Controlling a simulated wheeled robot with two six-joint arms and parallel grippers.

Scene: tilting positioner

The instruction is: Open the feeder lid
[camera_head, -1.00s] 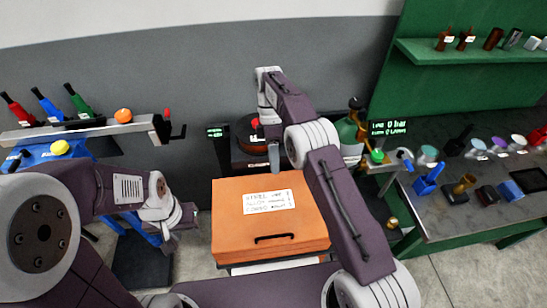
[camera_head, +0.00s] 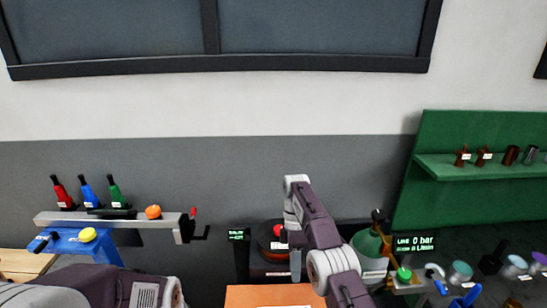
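The top strip of an orange box-like surface (camera_head: 265,296) shows at the bottom edge, likely the feeder lid. The lower edge of the frame cuts off the rest, including its black handle, and I cannot tell whether it is shut. My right gripper (camera_head: 296,272) hangs pointing down just above and behind the back edge of the orange surface. Its fingers are too small and too much in line to tell open from shut. My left arm comes in at the bottom left, and its gripper is below the frame.
Behind my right gripper is a dark round device (camera_head: 270,240) with a red top. A green bottle (camera_head: 368,245) stands to its right. A grey rail (camera_head: 110,218) with bottles is at left. A green shelf (camera_head: 485,165) is at right, above a dark bench.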

